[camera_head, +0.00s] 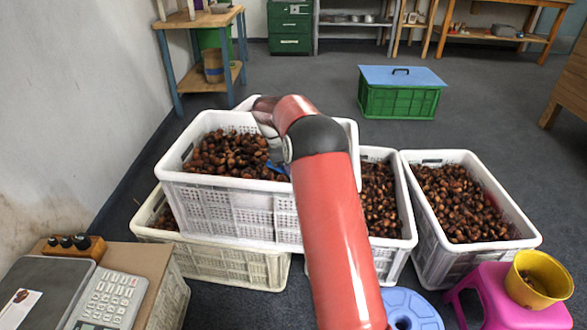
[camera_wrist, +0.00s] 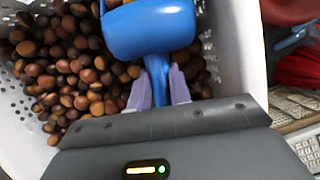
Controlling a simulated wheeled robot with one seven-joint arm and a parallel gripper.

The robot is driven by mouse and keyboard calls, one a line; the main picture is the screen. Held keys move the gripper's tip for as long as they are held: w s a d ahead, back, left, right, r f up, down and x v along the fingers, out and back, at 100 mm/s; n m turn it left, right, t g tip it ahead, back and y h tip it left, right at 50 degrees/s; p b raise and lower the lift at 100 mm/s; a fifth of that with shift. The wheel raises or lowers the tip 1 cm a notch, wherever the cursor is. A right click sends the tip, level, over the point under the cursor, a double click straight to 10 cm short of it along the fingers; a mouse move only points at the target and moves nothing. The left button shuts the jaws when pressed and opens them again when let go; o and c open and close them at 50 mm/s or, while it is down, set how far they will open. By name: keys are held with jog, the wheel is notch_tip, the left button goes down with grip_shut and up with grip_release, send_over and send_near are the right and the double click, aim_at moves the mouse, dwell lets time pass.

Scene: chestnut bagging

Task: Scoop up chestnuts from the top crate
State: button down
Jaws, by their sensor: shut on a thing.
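The top crate (camera_head: 235,196) is white and perforated, stacked on other crates, and holds a heap of brown chestnuts (camera_head: 226,155). The chestnuts also show in the wrist view (camera_wrist: 62,70), on the left and around the scoop. My gripper (camera_wrist: 158,88) is shut on the handle of a blue scoop (camera_wrist: 150,30), above the chestnuts. The part of the scoop's bowl in the wrist view shows smooth blue plastic; I cannot tell whether chestnuts are in it. In the head view, my red arm hides the gripper and most of the scoop; a bit of blue (camera_head: 275,168) shows beside it.
Another chestnut crate (camera_head: 470,262) stands at the right. A pink stool (camera_head: 497,300) holds a yellow bowl (camera_head: 540,262) at the front right. A scale (camera_head: 105,300) is at the front left. A green crate with a blue lid (camera_head: 400,98) stands behind, with open floor around it.

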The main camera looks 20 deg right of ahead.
jog(key=shift+w+a+r+g+h, duration=0.25)
jog(key=shift+a+r+g+h, duration=0.15)
jog(key=shift+r, duration=0.9)
jog(key=shift+w+a+r+g+h, duration=0.25)
jog(key=shift+r+h, duration=0.15)
jog(key=shift+r, duration=0.85)
jog(key=shift+w+a+r+g+h, duration=0.25)
jog(key=shift+a+r+g+h, duration=0.15)
jog(key=shift+r, duration=0.9)
